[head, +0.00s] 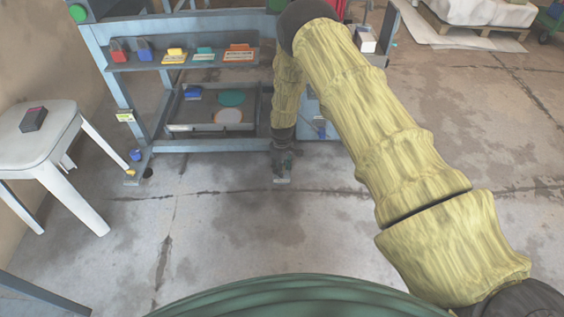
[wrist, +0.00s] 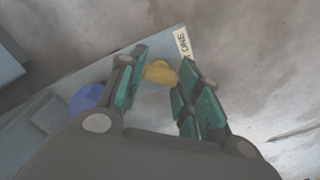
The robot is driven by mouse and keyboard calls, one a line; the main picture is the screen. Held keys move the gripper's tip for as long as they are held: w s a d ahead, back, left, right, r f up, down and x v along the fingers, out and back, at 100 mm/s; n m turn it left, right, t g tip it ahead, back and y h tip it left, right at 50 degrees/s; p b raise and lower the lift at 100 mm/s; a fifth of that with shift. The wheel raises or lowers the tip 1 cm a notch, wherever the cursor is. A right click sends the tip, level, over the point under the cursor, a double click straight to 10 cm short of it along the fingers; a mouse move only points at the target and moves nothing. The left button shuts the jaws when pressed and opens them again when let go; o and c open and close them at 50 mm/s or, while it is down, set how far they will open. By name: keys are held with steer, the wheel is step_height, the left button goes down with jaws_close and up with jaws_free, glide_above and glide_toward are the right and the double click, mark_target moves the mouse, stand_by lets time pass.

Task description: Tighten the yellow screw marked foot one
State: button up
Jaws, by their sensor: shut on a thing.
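The yellow screw (wrist: 160,73) shows in the wrist view between my fingertips, on the end of a grey-blue foot plate (wrist: 165,45). A pale label (wrist: 183,45) reading "ONE", its start cut off or covered, sits beside it. My gripper (wrist: 158,80) has its teal-padded fingers on both sides of the screw and is shut on it. In the head view my gripper (head: 283,173) is low near the floor at the right end of the frame, and hides this screw.
A blue round part (wrist: 88,97) lies left of my fingers. Another foot has a yellow screw (head: 130,172) and a blue knob (head: 136,155). A white stool (head: 45,150) stands left; the floor before me is clear.

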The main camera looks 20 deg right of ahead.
steer(key=m+p, duration=0.3)
steer(key=m, duration=0.2)
steer(key=shift+r+m, duration=0.1)
steer(key=shift+m, duration=0.2)
steer(key=shift+m+p, duration=0.85)
steer(key=shift+m, duration=1.35)
steer(key=o, duration=1)
steer(key=shift+r, duration=5.9)
